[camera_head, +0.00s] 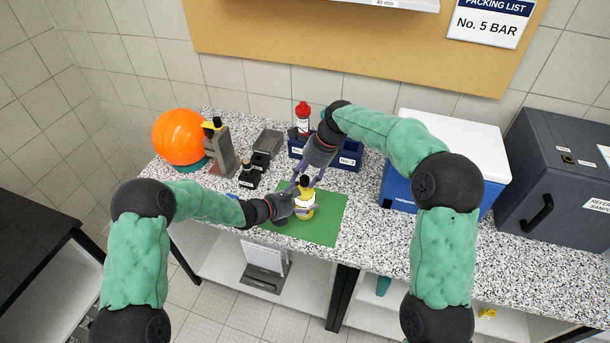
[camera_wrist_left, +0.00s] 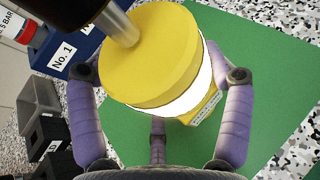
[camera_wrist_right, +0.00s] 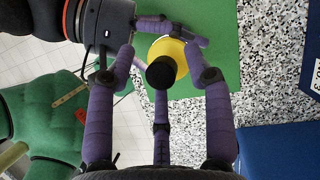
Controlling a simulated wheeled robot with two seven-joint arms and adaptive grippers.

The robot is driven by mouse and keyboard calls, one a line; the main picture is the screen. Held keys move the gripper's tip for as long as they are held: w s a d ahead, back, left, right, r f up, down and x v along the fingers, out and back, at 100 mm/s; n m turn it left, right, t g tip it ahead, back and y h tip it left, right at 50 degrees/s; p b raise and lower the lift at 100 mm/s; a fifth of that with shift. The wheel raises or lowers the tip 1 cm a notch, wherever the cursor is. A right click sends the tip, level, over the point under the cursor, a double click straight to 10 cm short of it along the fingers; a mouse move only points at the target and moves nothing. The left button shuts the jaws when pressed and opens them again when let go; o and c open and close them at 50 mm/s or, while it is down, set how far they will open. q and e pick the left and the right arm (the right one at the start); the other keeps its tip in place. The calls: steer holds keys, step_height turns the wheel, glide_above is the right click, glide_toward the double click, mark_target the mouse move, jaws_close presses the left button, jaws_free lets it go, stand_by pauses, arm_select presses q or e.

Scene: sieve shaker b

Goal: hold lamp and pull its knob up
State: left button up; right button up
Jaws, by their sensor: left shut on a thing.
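The lamp (camera_head: 306,199) is a yellow and white cylinder standing on the green mat (camera_head: 328,228). Its black knob (camera_wrist_right: 160,73) sits on a metal stem above the yellow top (camera_wrist_left: 155,60). My left gripper (camera_head: 297,207) is shut on the lamp's body from the left, with purple fingers on both sides of it. My right gripper (camera_head: 306,181) points down just above the lamp. In the right wrist view its fingers are spread open, with the black knob between and beyond them; I see no finger touching it. Part of the lamp is hidden by the fingers.
Behind the lamp stand blue bins (camera_head: 346,161) and a red-capped bottle (camera_head: 303,116). An orange ball (camera_head: 179,137) and a grey stand (camera_head: 221,152) are at the left. A blue cooler with white lid (camera_head: 450,145) is at the right. The mat's right part is free.

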arm_select(q)
steer(key=shift+f, duration=0.15)
steer(key=shift+a, duration=0.1)
arm_select(e)
steer(key=shift+d+r, duration=0.2)
steer(key=v, duration=1.1)
steer(key=shift+r, duration=0.25)
arm_select(q)
steer(key=o, duration=1.4)
steer(key=shift+w, duration=0.1)
steer(key=shift+a, duration=0.1)
steer(key=v, duration=1.2)
